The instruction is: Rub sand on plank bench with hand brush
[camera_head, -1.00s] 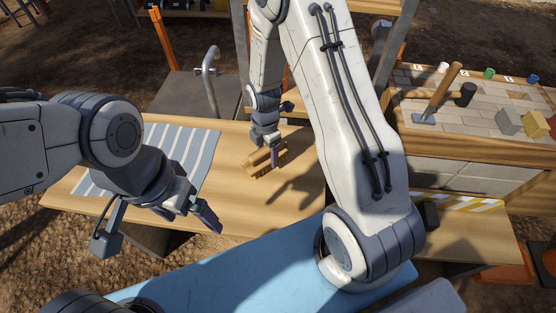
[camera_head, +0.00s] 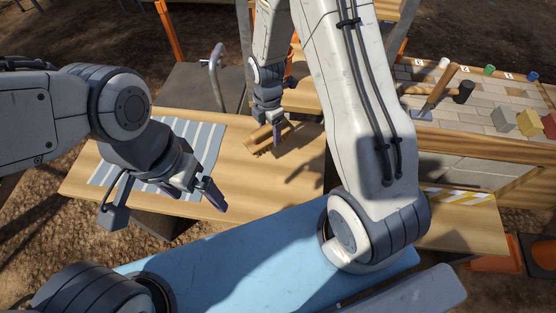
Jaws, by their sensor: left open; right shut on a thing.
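The plank bench (camera_head: 285,170) is a light wooden top running across the middle of the view. My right gripper (camera_head: 271,128) is shut on the wooden hand brush (camera_head: 259,141), low over the bench near its far edge. Whether the bristles touch the wood cannot be told. No sand can be made out clearly on the bench top. My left gripper (camera_head: 163,206) is open and empty over the bench's near left part, apart from the brush. My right arm hides part of the bench's right side.
A striped grey-blue cloth (camera_head: 207,141) lies on the bench's left. At right, a paved worktop (camera_head: 485,125) holds a mallet (camera_head: 441,88), a dark-headed hammer (camera_head: 465,92), blocks and coloured cups. An orange cone (camera_head: 495,258) stands at lower right. A metal tap (camera_head: 217,75) rises behind the bench.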

